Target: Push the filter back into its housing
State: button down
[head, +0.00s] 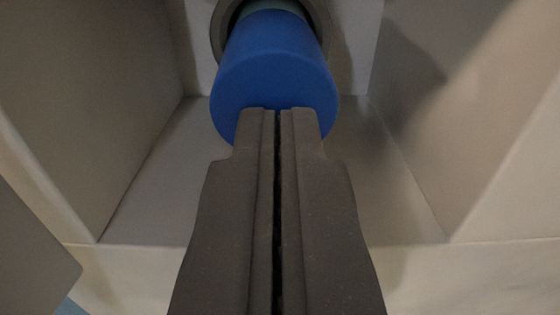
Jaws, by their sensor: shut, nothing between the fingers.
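The filter is a blue cylinder (273,65) at the top middle of the head view, its round end facing me. Its far end meets a pale greenish part inside a dark round ring, the housing (219,30), set in the back wall of a pale recess. The filter sticks out of the housing. My gripper (278,112) is shut and empty, its fingertips in front of the lower part of the filter's face. I cannot tell whether the tips touch it. The fingers hide the bottom of the filter's face.
The pale recess has side walls at left (100,90) and right (450,100) and a floor (165,190) below the filter. Its front edge runs across beneath my fingers. There is free room on both sides of the filter. A grey panel (30,260) shows at the lower left.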

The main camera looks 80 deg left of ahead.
jog(key=shift+w+a, duration=0.1)
jog(key=shift+a, duration=0.4)
dwell(0.4)
jog(key=d, duration=0.2)
jog(key=s+d+p, duration=0.1)
jog(key=d, duration=0.2)
dwell(0.4)
